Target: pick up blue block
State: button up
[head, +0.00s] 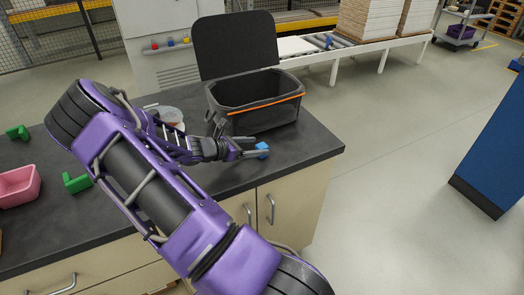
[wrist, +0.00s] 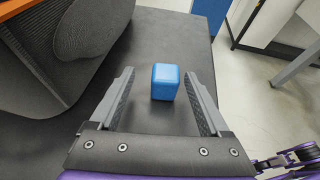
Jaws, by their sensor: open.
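The blue block (wrist: 165,82) stands on the dark countertop in the wrist view, between and slightly beyond the two fingers of my gripper (wrist: 163,100). The fingers are spread with a gap on both sides of the block, and I see no contact. In the head view the blue block (head: 262,149) is near the right end of the counter, in front of the dark box. My gripper (head: 255,151) is low over the counter there, and its fingers partly hide the block.
An open dark grey box (head: 258,118) with an orange stripe and raised lid stands just behind the block. Green pieces (head: 76,182) and a pink bin (head: 18,186) are on the left. A clear container (head: 165,114) sits behind my arm. The counter's right edge (head: 335,152) is near.

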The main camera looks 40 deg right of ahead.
aim_at(260, 146)
jog(key=x, duration=0.4)
jog(key=shift+s+d+r, duration=0.15)
jog(key=shift+s+d, duration=0.05)
jog(key=shift+s, duration=0.2)
jog(key=shift+d+f, duration=0.2)
jog(key=shift+d, duration=0.2)
grip_shut()
